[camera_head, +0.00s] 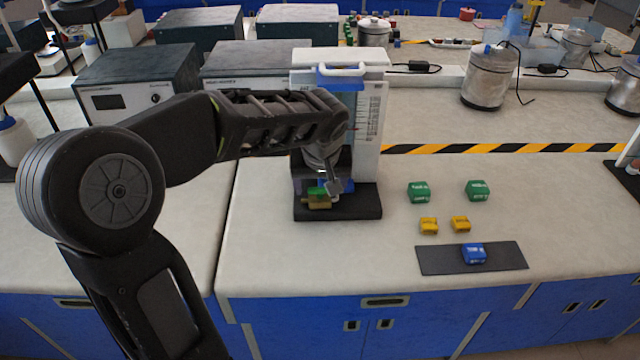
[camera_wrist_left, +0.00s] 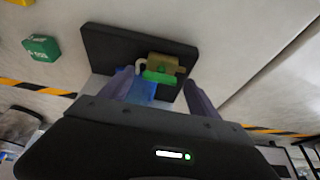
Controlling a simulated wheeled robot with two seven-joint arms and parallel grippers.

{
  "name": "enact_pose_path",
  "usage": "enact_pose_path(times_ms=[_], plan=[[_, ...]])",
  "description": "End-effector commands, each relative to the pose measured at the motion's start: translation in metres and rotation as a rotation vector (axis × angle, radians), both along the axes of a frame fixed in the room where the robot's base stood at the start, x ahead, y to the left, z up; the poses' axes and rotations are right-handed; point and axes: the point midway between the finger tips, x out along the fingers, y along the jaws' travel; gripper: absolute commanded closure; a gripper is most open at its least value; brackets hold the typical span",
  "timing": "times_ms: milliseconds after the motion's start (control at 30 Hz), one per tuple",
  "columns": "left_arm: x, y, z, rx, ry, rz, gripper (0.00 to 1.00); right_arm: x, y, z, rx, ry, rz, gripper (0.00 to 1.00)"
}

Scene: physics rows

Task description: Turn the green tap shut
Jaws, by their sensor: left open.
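The green tap (camera_head: 315,191) sits on a brass fitting (camera_head: 319,203) low at the front of a white stand, above its black base (camera_head: 352,211). In the head view my left gripper (camera_head: 334,188) is right at the tap and partly hides it. In the left wrist view the green tap (camera_wrist_left: 158,77) and the brass fitting (camera_wrist_left: 166,65) lie between the two spread fingers of my left gripper (camera_wrist_left: 158,80). A blue part (camera_wrist_left: 142,91) also shows between the fingers. Whether a finger touches the tap I cannot tell. My right gripper is not in view.
Two green blocks (camera_head: 419,192), two yellow blocks (camera_head: 429,225) and a blue block (camera_head: 473,254) on a dark mat (camera_head: 433,261) lie to the right. Grey instrument boxes (camera_head: 140,85) stand behind at left. The bench front right is mostly clear.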

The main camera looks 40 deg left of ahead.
Motion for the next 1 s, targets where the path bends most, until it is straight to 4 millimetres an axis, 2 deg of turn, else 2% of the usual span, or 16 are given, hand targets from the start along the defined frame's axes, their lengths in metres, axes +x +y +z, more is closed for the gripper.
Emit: enact_pose_path(times_ms=[167,900,1000], plan=[[0.0,0.0,0.0001,0.0,0.0,0.0,0.29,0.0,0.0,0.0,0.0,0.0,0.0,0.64],[-0.0001,-0.0002,0.0005,0.0,0.0,-0.001,0.9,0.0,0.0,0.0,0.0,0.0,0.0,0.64],[-0.0001,-0.0002,0.0006,0.0,0.0,-0.001,0.91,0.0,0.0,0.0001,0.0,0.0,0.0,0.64]])
